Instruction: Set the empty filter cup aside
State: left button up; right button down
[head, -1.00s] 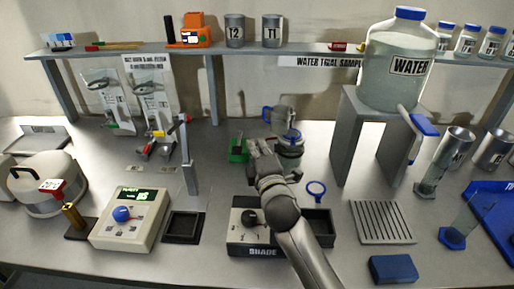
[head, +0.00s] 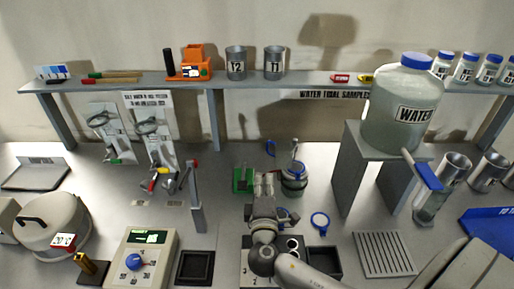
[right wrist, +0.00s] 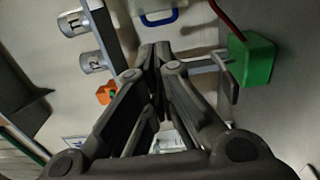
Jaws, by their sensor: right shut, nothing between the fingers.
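A grey cup-like vessel with a blue rim (head: 294,184) stands behind the middle of the bench, beside a green block (head: 243,180). I cannot tell for sure whether it is the filter cup or whether it is empty. A pale thing with a blue handle (right wrist: 158,16) lies beyond the fingertips there. My left gripper is out of view.
The green block (right wrist: 252,58) is close on the right in the wrist view. A blue ring (head: 320,222) lies right of my right arm. A water tank (head: 399,118) stands on a grey stand (head: 353,170). Free bench lies between the ring and the stand.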

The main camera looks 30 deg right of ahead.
aim_at(279, 152)
pick_arm(q)
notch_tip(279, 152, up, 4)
jog(key=p, duration=0.3)
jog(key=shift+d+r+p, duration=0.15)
jog(key=shift+p, duration=0.25)
pick_arm(e)
jog(key=x, duration=1.2)
jog(key=shift+w, duration=0.1)
